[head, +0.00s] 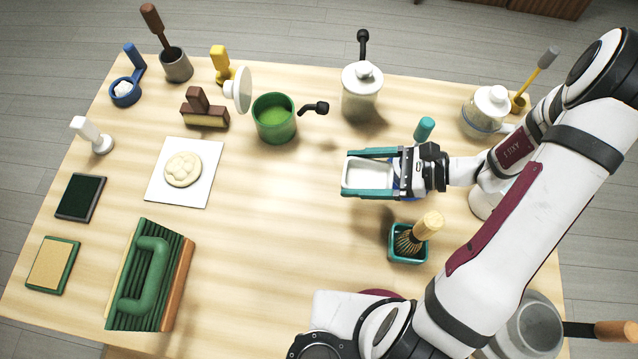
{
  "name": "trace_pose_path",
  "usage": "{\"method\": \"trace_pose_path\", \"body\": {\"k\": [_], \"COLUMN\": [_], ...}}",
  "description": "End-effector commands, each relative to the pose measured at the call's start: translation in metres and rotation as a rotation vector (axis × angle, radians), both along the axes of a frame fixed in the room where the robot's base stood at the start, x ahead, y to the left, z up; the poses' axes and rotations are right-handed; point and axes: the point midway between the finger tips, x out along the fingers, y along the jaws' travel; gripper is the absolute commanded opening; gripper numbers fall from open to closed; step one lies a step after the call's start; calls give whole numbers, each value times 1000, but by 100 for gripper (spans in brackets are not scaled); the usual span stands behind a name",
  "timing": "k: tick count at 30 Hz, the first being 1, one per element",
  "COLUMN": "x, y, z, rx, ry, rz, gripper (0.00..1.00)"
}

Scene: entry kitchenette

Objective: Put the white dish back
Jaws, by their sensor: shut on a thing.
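The white dish (369,178) is a shallow rectangular dish in the right half of the head view. My gripper (370,174) is shut on it, with one teal finger along its far side and one along its near side. The dish appears held above the table, though its exact height is hard to judge. Its right end is partly hidden by my gripper. The wooden table (300,230) lies below.
A teal cup with a brush (408,243) stands just below the dish. A teal-handled item (424,130) is behind my gripper. A lidded jar (361,92) and green mug (274,119) stand further back. The table's middle is clear.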

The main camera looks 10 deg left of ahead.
Motion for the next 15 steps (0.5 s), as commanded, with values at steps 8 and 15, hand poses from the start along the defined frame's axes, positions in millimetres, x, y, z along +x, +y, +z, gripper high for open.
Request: {"method": "trace_pose_path", "body": {"k": [8, 15], "x": [2, 3], "y": [78, 88], "z": [-46, -82], "rx": [0, -1], "ry": [4, 5], "rz": [5, -1], "gripper": [21, 21]}}
